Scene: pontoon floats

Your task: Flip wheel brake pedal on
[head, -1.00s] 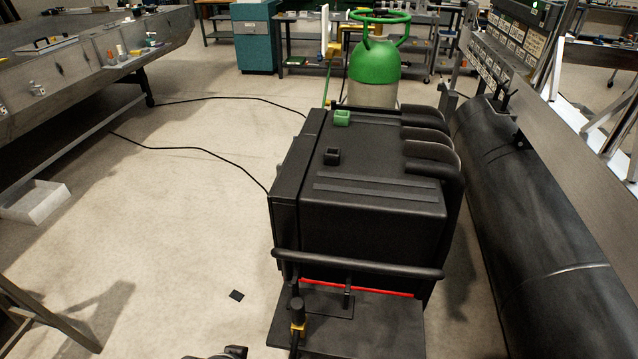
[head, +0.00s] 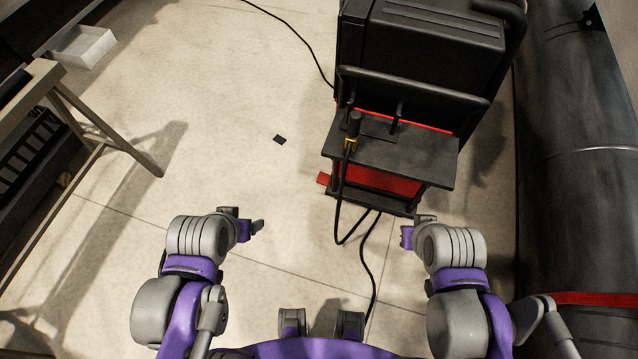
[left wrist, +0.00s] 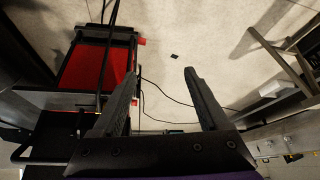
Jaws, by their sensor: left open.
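A black welder-like machine on a cart (head: 410,75) stands ahead, right of centre in the head view. A small red tab (head: 323,179) sticks out low at the left of the cart's red lower front (head: 385,178); it may be the brake pedal, but I cannot tell its position. The left wrist view shows the red panel (left wrist: 82,68) and a red tab (left wrist: 141,41) at its edge. My left gripper (head: 250,222) is open and empty, left of and apart from the cart; its spread fingers show in the left wrist view (left wrist: 160,85). My right gripper (head: 412,230) is near the cart's front right; its fingers are unclear.
Black cables (head: 367,260) hang from the cart's front and run along the floor. A large dark cylinder (head: 590,150) lies on the right. A bench (head: 50,95) and white tray (head: 83,46) are on the left. The floor between bench and cart is mostly clear.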

